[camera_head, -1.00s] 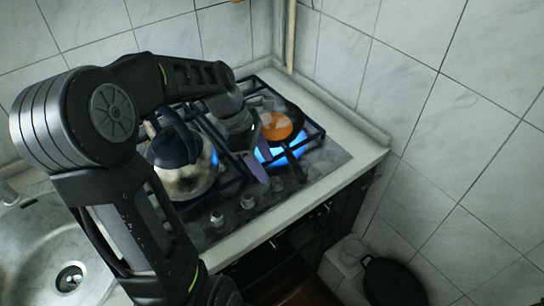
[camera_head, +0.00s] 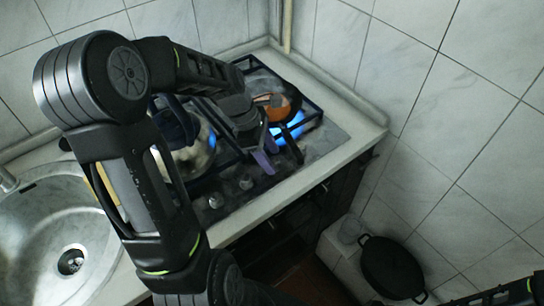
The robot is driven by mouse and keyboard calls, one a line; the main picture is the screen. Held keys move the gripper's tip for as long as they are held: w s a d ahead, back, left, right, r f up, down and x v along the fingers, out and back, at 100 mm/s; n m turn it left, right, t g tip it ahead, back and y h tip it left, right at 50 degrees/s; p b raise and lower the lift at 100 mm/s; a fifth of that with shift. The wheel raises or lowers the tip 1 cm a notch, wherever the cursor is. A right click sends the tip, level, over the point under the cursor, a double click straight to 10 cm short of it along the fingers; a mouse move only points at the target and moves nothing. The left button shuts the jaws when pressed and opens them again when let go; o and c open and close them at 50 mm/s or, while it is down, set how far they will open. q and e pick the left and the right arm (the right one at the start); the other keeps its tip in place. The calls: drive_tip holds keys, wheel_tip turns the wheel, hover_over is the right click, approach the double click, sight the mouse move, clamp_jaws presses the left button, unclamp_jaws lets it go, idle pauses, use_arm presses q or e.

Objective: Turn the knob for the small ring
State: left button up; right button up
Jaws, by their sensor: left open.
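The gas stove (camera_head: 325,150) has a row of grey knobs along its front edge. One knob (camera_head: 215,201) and another knob (camera_head: 245,182) show clearly; any further right are hidden by my gripper. My left gripper (camera_head: 267,151) is open, its purple-tinged fingers pointing down over the front right of the stove, near the knob row. I cannot tell whether it touches a knob. Blue flame (camera_head: 290,128) burns at the right ring, and some blue shows beside the kettle (camera_head: 192,160). Which ring is the small one is unclear.
A pan with orange content (camera_head: 278,108) sits at the back right of the stove, partly behind my gripper. A metal sink (camera_head: 40,225) is at the left. A dark pot (camera_head: 392,267) stands low at the right, beside a tiled wall (camera_head: 450,130).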

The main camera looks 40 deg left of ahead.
use_arm(q)
drive_tip(key=shift+x, duration=0.75)
clamp_jaws()
